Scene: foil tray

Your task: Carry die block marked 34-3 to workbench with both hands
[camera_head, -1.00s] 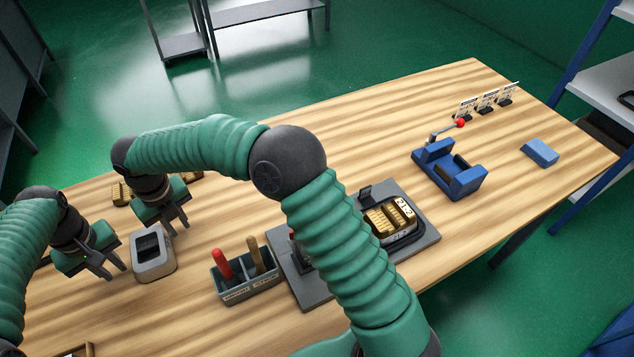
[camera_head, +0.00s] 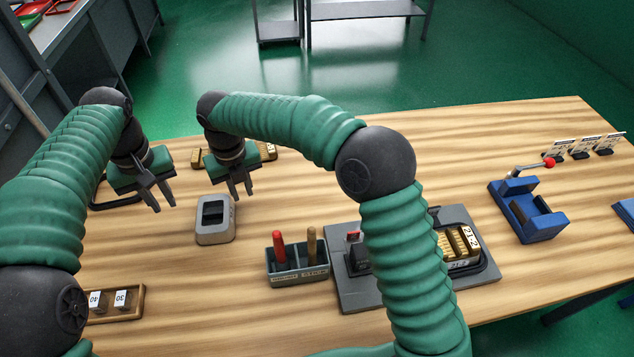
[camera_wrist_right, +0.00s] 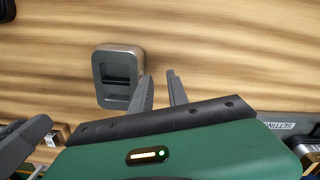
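Brass blocks (camera_head: 267,151) lie near the far edge of the wooden workbench (camera_head: 300,180), partly hidden behind my right gripper. Another brass block (camera_head: 461,247) sits in a dark frame on a grey plate, partly behind my right arm. Its label seems to read 21-2; I cannot make out a 34-3 mark anywhere. My left gripper (camera_head: 157,203) is open and empty above the bench at the left. My right gripper (camera_head: 240,190) is open and empty, just beyond a grey box with a dark opening (camera_head: 215,231). Its parted fingers show in the right wrist view (camera_wrist_right: 163,92).
A tool holder (camera_head: 298,271) with red and brown handles stands front centre. A blue clamp (camera_head: 530,212) with a red-knobbed lever and several small signs (camera_head: 582,148) are at the right. A wooden tray (camera_head: 122,304) with number tags is front left. The bench's centre back is clear.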

